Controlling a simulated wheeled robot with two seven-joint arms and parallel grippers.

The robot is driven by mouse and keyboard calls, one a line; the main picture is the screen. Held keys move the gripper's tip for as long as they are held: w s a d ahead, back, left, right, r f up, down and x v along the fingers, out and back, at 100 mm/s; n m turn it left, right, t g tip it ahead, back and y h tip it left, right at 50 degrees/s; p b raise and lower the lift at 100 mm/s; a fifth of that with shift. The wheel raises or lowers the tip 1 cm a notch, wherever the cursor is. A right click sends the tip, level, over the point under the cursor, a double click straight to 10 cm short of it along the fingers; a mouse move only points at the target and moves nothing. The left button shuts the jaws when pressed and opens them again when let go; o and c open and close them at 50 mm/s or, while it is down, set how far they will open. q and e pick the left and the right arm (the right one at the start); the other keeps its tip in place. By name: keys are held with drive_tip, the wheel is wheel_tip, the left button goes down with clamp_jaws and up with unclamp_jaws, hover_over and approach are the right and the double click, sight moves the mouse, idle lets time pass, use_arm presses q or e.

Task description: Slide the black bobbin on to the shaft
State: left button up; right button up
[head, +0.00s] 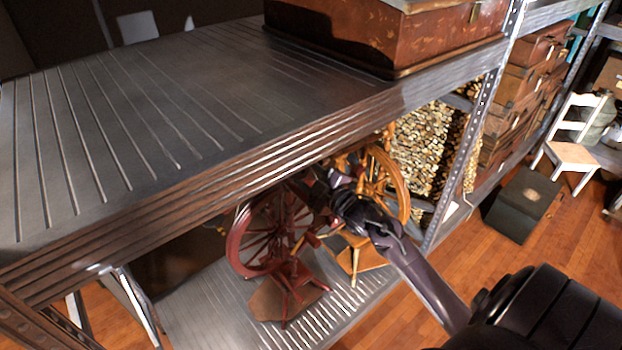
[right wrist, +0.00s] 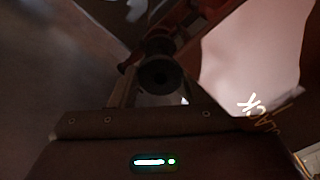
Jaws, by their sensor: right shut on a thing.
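A dark red spinning wheel (head: 240,245) stands on the lower metal shelf, with a lighter orange-brown one (head: 402,185) behind it to the right. My right gripper (head: 322,188) reaches in under the upper shelf, close to the tops of both wheels. In the right wrist view, a dark round bobbin (right wrist: 160,74) sits end-on between the fingers of the shut gripper. Reddish wooden parts (right wrist: 190,18) are just beyond it. I cannot make out the shaft, or whether the bobbin touches it. My left gripper is not in view.
The upper metal shelf (head: 130,120) overhangs the wheels, with a brown chest (head: 390,35) on it. A perforated post (head: 470,150) stands right of my arm. The lower shelf (head: 200,310) has bare room at the front left.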

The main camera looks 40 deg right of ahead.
drive_tip(key=shift+w, duration=0.4)
drive_tip(key=o, duration=0.9)
drive_tip(key=shift+c, duration=0.2)
drive_tip(key=s+b, duration=0.1)
drive_tip(key=s, duration=0.2)
drive_tip(key=s+b, duration=0.1)
drive_tip(key=s, duration=0.2)
drive_tip(key=shift+s+d+f, duration=0.1)
drive_tip(key=shift+s+d, duration=0.1)
drive_tip(key=shift+s, duration=0.7)
